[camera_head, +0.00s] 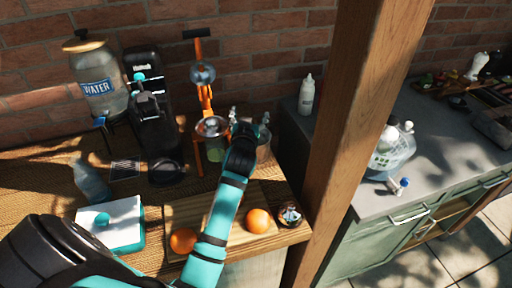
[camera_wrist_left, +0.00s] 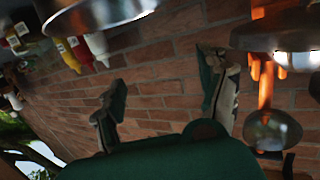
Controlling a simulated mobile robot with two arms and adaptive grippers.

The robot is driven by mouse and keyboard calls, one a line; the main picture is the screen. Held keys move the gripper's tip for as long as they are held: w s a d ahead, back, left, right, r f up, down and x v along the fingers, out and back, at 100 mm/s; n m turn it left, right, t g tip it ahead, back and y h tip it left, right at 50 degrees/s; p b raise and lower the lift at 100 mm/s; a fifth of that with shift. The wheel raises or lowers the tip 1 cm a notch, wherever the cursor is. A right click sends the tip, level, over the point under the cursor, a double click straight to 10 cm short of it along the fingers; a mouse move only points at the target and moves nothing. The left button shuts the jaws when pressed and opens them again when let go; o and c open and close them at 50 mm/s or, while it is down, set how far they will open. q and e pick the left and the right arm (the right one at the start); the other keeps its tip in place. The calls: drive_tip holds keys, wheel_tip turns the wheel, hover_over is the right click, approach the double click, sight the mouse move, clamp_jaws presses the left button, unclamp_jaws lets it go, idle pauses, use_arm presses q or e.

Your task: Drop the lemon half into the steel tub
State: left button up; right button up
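My left gripper (camera_head: 243,133) is at the end of the teal arm, beside the orange-framed citrus press (camera_head: 204,98) in the head view. In the left wrist view its two fingers (camera_wrist_left: 164,88) stand apart, with only brick wall visible between them. A shiny steel vessel (camera_wrist_left: 98,14) shows at the top left of the wrist view; I cannot tell whether it is the steel tub. I cannot make out the lemon half in either view. My right gripper is not in view.
A small bowl (camera_head: 290,214) is near the table corner. A water dispenser (camera_head: 97,82) and black machine (camera_head: 155,125) stand at left. A wooden post (camera_head: 357,105) separates the grey counter (camera_head: 440,140).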

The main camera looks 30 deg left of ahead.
use_arm(q)
drive_tip(key=v, duration=0.7)
drive_tip(key=shift+s, duration=0.3)
drive_tip(key=shift+d, duration=0.1)
